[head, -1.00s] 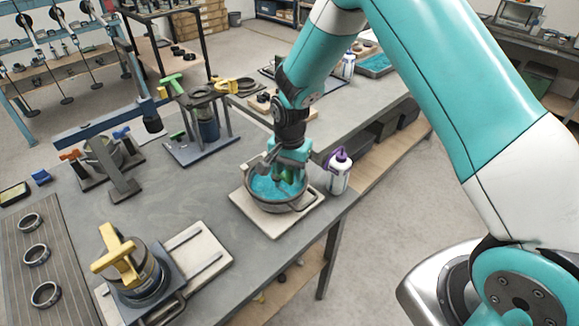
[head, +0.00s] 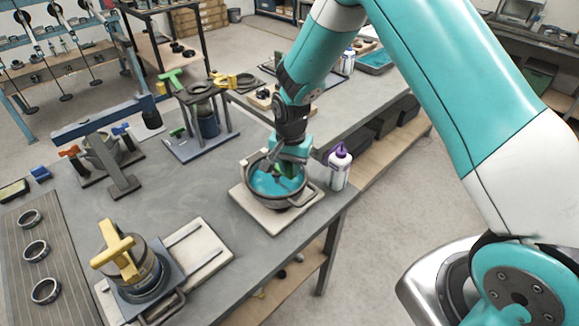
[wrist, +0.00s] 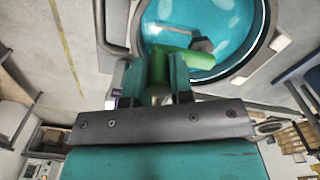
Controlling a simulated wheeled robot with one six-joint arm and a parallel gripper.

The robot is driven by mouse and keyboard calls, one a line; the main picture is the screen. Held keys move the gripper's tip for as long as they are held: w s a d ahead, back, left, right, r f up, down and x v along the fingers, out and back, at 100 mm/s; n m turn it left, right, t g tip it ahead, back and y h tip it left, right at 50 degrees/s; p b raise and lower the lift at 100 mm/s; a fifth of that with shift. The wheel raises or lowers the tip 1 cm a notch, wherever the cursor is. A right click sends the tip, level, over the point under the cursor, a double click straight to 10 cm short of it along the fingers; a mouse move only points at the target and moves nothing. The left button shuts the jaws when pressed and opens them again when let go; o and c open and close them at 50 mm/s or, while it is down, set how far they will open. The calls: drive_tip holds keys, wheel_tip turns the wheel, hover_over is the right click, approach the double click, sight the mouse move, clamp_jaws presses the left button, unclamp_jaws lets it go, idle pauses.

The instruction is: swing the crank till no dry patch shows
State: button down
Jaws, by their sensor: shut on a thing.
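A round dark pot (head: 300,199) holds bright teal liquid (head: 264,184) and stands on a pale board (head: 270,220) near the bench's right edge. My gripper (wrist: 158,78) is over the pot and shut on the green crank handle (wrist: 198,60). In the wrist view the handle crosses the pot's near rim and the liquid. A grey part (wrist: 203,44) shows in the teal beyond the handle, perhaps the crank's arm or paddle. The visible liquid is teal with pale glare. My gripper hides part of the pot, so I cannot tell if any dry patch is there.
A white bottle with a purple cap (head: 340,167) stands close to the pot's right. A yellow-handled device (head: 125,260) is at front left. A blue press frame (head: 105,124) and a stand (head: 205,135) are farther back. Bare bench lies left of the pot.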

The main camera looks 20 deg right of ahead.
drive_tip(key=n, duration=0.1)
drive_tip(key=d+n+b, duration=0.1)
drive_tip(key=w+n, duration=0.1)
drive_tip(key=n, duration=0.1)
drive_tip(key=shift+d+b, duration=0.25)
drive_tip(key=shift+b, duration=0.1)
drive_tip(key=n, duration=0.2)
drive_tip(key=w+d+n+b, duration=0.1)
drive_tip(key=shift+w+n, duration=0.25)
drive_tip(key=shift+n, duration=0.15)
drive_tip(key=n, duration=0.1)
drive_tip(key=w+n+b, duration=0.1)
drive_tip(key=n, duration=0.1)
drive_tip(key=shift+w+d, duration=0.2)
drive_tip(key=shift+w, duration=0.05)
drive_tip(key=shift+w+n+b, duration=0.25)
drive_tip(key=shift+w+n, duration=0.1)
drive_tip(key=shift+n, duration=0.45)
drive_tip(key=shift+w+n+b, duration=0.2)
drive_tip(key=shift+w+n, duration=0.15)
drive_tip(key=shift+n, duration=0.45)
drive_tip(key=shift+r, duration=0.1)
drive_tip(key=c, duration=1)
unclamp_jaws()
wheel_tip(320, 180, up, 17)
drive_tip(key=b, duration=0.3)
drive_tip(key=shift+r+b, duration=0.2)
drive_tip(key=shift+b, duration=0.1)
